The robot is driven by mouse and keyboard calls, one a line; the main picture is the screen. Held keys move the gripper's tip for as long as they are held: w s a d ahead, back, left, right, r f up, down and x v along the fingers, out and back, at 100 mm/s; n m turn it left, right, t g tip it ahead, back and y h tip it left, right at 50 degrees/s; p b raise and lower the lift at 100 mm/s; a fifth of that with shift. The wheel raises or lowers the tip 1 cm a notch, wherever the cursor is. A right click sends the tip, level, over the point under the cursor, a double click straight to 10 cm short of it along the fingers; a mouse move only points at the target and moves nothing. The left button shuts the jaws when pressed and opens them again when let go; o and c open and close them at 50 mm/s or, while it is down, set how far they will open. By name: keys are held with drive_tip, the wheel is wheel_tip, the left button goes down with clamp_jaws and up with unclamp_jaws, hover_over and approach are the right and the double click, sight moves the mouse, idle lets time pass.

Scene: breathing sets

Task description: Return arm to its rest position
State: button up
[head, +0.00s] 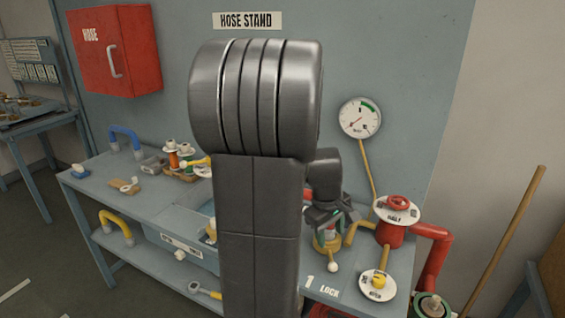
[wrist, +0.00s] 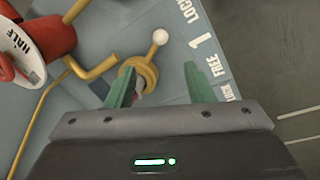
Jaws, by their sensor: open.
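My gripper (wrist: 155,88) is open in the wrist view, with its two green fingers apart. Between and beyond the fingertips is a yellow ring-shaped fitting (wrist: 147,68) with a white-knobbed lever (wrist: 159,38). I cannot tell whether the fingers touch anything. In the head view my gripper (head: 330,222) is low over the right part of the bench, above the same fitting (head: 328,243), and partly hides it. The lever's white ball (head: 333,267) points toward the bench's front edge, near the "1 LOCK" lettering. My arm stands in the middle and hides part of the bench.
A red valve (head: 393,233) with a white "HALF" disc, yellow pipes and a pressure gauge (head: 360,118) are close to the gripper's right. A red hose cabinet (head: 112,50) hangs on the back panel. Small fittings (head: 178,158) crowd the bench's left part. A brown pole (head: 502,240) leans at right.

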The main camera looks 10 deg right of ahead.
sight(331, 264)
drive_tip(key=f, duration=0.4)
drive_tip(key=d+f, duration=0.1)
drive_tip(key=f, duration=0.4)
drive_tip(key=w+d+f, duration=0.1)
drive_tip(key=f, duration=0.3)
drive_tip(key=shift+w+d+f, duration=0.1)
drive_tip(key=shift+d+f, duration=0.05)
drive_tip(key=shift+f, duration=0.1)
drive_tip(key=shift+r, duration=0.15)
drive_tip(key=shift+r, duration=0.6)
wheel_tip(331, 264, up, 12)
drive_tip(key=s+a, duration=0.1)
drive_tip(key=a, duration=0.1)
drive_tip(key=f, duration=0.4)
drive_tip(key=d+f, duration=0.1)
drive_tip(key=f, duration=0.4)
drive_tip(key=w+d+f, duration=0.1)
drive_tip(key=f, duration=0.3)
drive_tip(key=shift+f, duration=0.35)
drive_tip(key=shift+w+a, duration=0.1)
drive_tip(key=shift+a, duration=0.1)
drive_tip(key=shift+a+r+m, duration=0.1)
drive_tip(key=shift+a+m, duration=0.35)
drive_tip(key=shift+m, duration=0.25)
drive_tip(key=shift+a+r, duration=0.1)
